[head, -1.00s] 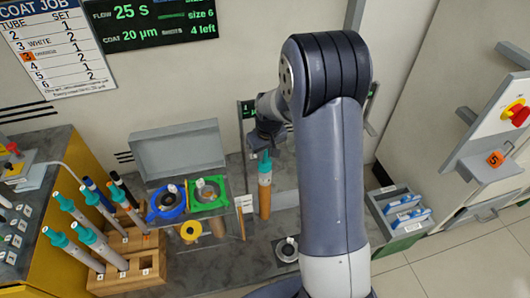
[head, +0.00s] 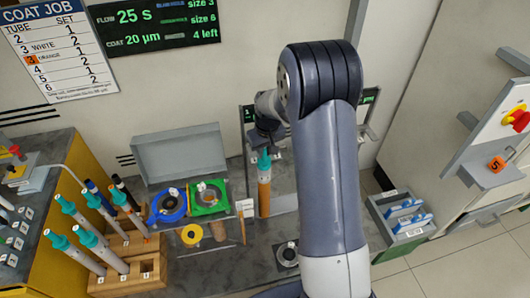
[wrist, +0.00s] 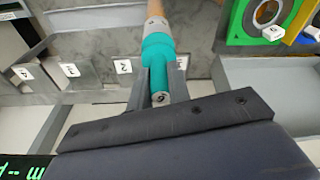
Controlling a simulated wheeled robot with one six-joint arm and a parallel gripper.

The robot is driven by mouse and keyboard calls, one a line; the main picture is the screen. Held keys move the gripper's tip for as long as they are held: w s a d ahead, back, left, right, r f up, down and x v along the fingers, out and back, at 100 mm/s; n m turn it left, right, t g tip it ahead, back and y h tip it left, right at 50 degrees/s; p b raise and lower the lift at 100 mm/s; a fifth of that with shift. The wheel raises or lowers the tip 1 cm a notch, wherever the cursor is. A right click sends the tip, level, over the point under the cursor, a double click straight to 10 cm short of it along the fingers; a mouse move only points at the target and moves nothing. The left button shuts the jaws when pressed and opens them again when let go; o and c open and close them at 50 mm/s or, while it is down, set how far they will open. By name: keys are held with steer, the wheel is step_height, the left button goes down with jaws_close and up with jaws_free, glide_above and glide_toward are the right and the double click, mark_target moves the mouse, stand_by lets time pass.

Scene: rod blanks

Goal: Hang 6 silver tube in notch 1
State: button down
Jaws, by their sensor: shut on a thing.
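My gripper (head: 268,132) is shut on a tube with a teal collar (head: 264,160) and an orange-brown body (head: 264,195), not silver along its visible length. In the wrist view my gripper (wrist: 160,84) grips the teal collar (wrist: 158,50); the tube's end cap (wrist: 160,98) seems to read 6, and a pale grey band sits beyond the collar. The tube hangs upright near the grey rack (head: 247,130) by the wall. Number tags, including 2 (wrist: 123,66), line the rack plate in the wrist view. Notch 1 cannot be made out; my arm hides part of the rack.
A wooden block (head: 150,270) holds several teal-collared tubes at left. Blue (head: 167,207) and green (head: 208,198) ring fixtures stand on the bench beside the held tube. A grey bin (head: 405,215) with blue-handled items is at right.

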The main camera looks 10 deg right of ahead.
steer(key=shift+w+p, duration=0.3)
steer(key=shift+w, duration=1.9)
steer(key=shift+f+b, duration=0.4)
stand_by(0.6)
steer(key=c, duration=1.3)
jaws_free()
steer(key=shift+o, duration=0.2)
step_height(320, 180, up, 11)
steer(key=s+b, duration=0.1)
steer(key=shift+s+d+f, duration=0.15)
steer(key=shift+s+d, duration=0.1)
steer(key=shift+s, duration=0.05)
